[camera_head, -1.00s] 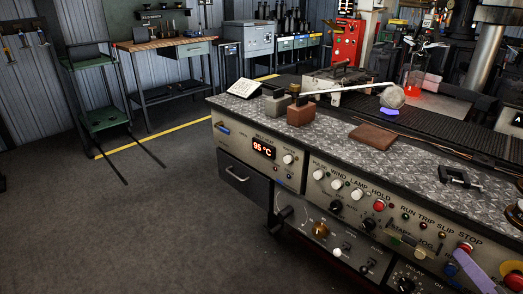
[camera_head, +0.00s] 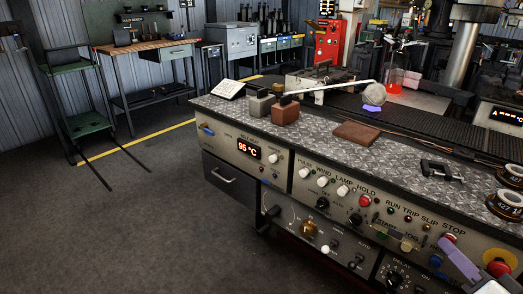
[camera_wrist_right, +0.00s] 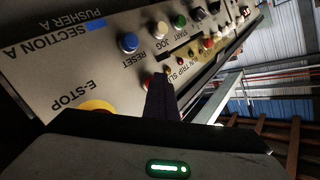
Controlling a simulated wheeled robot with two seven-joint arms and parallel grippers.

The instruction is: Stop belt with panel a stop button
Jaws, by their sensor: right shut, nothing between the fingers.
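The control panel (camera_head: 330,185) runs along the front of the bench, with a STOP label near its right end. A red stop button (camera_head: 450,238) sits under that label. My right gripper (camera_head: 443,243) is shut and empty, its purple fingers at the stop button and partly covering it; I cannot tell whether they touch. In the right wrist view, the dark purple fingers (camera_wrist_right: 160,97) reach the panel beside a small red button (camera_wrist_right: 147,80), mostly hidden. The blue RESET button (camera_wrist_right: 128,42) is nearby. My left gripper is out of view.
A yellow-ringed E-STOP (camera_wrist_right: 97,107) lies close to the right fingers; its red head (camera_head: 498,268) shows in the head view. The bench top holds a black clamp (camera_head: 440,170), a brown plate (camera_head: 357,133) and blocks (camera_head: 285,113). The dark belt (camera_head: 420,125) runs behind.

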